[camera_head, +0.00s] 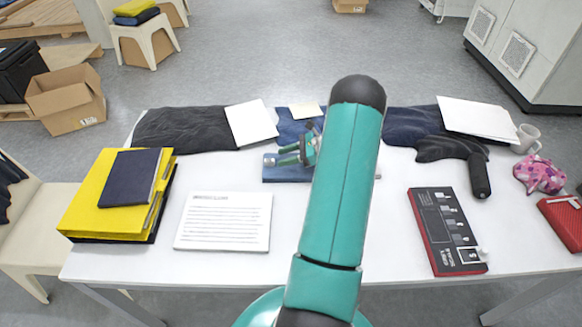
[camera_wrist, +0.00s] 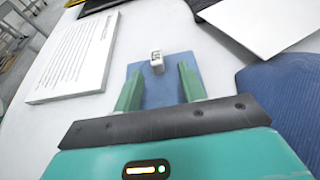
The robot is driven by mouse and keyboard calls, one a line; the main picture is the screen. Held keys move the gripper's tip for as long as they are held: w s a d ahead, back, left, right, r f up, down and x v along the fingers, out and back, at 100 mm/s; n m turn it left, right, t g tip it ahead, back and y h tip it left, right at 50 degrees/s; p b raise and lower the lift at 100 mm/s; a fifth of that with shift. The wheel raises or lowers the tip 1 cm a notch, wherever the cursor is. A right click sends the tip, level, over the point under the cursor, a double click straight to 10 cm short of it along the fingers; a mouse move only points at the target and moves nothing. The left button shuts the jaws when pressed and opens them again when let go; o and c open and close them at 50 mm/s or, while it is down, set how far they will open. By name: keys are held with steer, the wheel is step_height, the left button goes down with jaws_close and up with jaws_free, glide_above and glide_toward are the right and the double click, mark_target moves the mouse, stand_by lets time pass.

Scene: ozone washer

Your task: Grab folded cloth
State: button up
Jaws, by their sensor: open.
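A small flat blue cloth (camera_head: 268,174), which looks folded, lies on the white table just behind the middle. In the wrist view the blue cloth (camera_wrist: 160,93) is a neat square between and beyond my fingers. A small white block or tag with dark marks (camera_wrist: 157,62) sits on its far part. My gripper (camera_head: 280,155) is open and empty, its green fingers pointing left over the cloth. In the wrist view my gripper (camera_wrist: 158,70) has one finger over each side of the cloth. I cannot tell how high the fingers are above it. My arm hides part of the cloth.
On the white table (camera_head: 230,268), a printed sheet block (camera_head: 222,220) and yellow binder (camera_head: 100,205) lie left. Dark garments (camera_head: 180,128) line the back edge. A red-black panel (camera_head: 445,230), black cylinder (camera_head: 479,175) and mug (camera_head: 527,139) are right.

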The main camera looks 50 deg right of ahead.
mark_target(270, 160)
steer(key=x, duration=0.4)
steer(key=shift+s+a+r, duration=0.1)
steer(key=shift+a+r, duration=0.15)
steer(key=shift+a, duration=0.05)
steer(key=shift+w+a+f, duration=0.2)
steer(key=shift+w, duration=0.2)
steer(key=shift+c, duration=0.4)
jaws_close()
steer(key=shift+r, duration=0.2)
